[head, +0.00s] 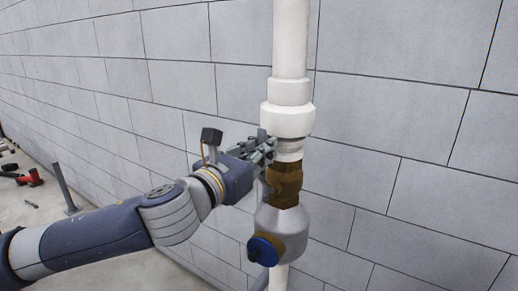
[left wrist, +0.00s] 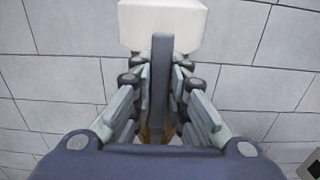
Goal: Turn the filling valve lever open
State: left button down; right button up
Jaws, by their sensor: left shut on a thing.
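The filling valve lever (left wrist: 160,75) is a flat grey bar. It stands upright between the two fingers of my left gripper (left wrist: 160,95) in the left wrist view. The fingers are shut on it from both sides. In the head view, my left gripper (head: 264,152) is at the brass valve body (head: 285,186) on the vertical pipe. The fingers hide most of the lever there. My right gripper is in neither view.
The white pipe (head: 291,40) runs up the grey block wall (head: 410,120). A grey fitting with a blue cap (head: 264,249) sits below the valve. Red tools (head: 30,180) lie on the floor at the far left. A grey post (head: 66,188) stands near the wall.

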pick_arm(q)
jog(key=shift+r, duration=0.25)
jog(key=c, duration=1.7)
grip_release()
jog(key=shift+o, duration=0.8)
jog(key=shift+d+f, duration=0.1)
jog(key=shift+f, duration=0.05)
jog(key=v, duration=1.2)
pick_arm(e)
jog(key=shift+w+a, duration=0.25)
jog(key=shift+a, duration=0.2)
